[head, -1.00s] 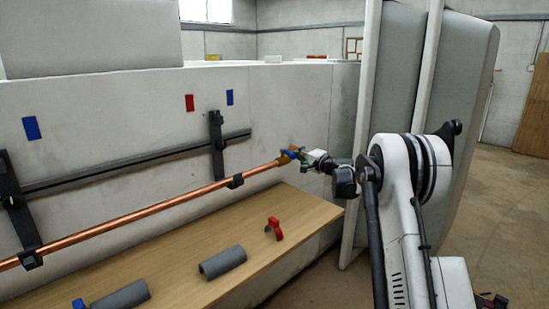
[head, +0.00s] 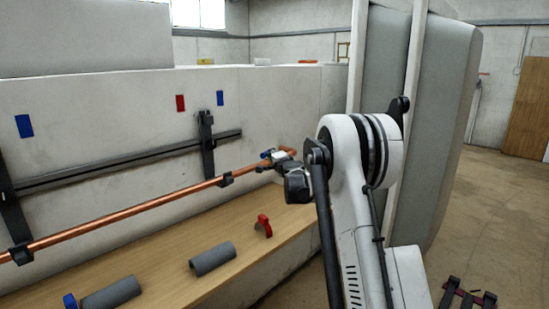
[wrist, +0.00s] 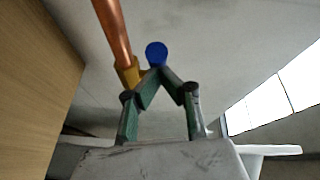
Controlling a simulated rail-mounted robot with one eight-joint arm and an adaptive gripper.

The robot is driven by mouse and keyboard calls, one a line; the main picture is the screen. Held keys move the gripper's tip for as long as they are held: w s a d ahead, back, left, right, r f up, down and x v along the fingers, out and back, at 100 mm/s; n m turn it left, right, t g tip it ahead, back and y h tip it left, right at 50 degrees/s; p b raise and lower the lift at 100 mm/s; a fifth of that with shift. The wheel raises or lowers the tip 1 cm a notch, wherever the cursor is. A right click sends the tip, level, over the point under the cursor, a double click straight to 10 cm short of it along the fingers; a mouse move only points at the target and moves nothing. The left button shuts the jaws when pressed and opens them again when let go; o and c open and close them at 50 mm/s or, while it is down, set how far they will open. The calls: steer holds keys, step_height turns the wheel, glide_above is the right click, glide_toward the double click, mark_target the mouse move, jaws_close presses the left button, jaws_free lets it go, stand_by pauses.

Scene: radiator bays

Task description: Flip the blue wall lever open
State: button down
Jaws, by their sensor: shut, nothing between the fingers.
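A copper pipe (head: 130,217) runs along the wall, with a brass valve body (wrist: 128,72) at its end in the wrist view. The blue lever (wrist: 156,53) shows there as a round blue end beside the brass. In the head view the lever (head: 265,154) is a small blue patch near the pipe's end, partly hidden by my gripper. My gripper (wrist: 157,74) is shut and empty, its fingertips together right at the blue end and the brass. I cannot tell whether they touch the lever, nor how far it is turned.
A wooden bench (head: 165,268) below the pipe holds grey half-shells (head: 212,258), a red clip (head: 263,226) and a blue piece (head: 70,300). Black brackets (head: 206,145) carry the wall rail. Tall padded panels (head: 440,120) stand right of my arm.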

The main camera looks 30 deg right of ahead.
mark_target(262, 155)
steer(key=shift+w+a+r, duration=0.1)
steer(key=shift+w+a, duration=1.2)
steer(key=shift+a, duration=0.05)
steer(key=shift+w+a, duration=0.2)
steer(key=s+a+r, duration=0.1)
steer(key=s+a, duration=0.5)
steer(key=s, duration=0.3)
steer(key=shift+a+p, duration=0.35)
steer(key=shift+s, duration=0.1)
steer(key=shift+r, duration=0.1)
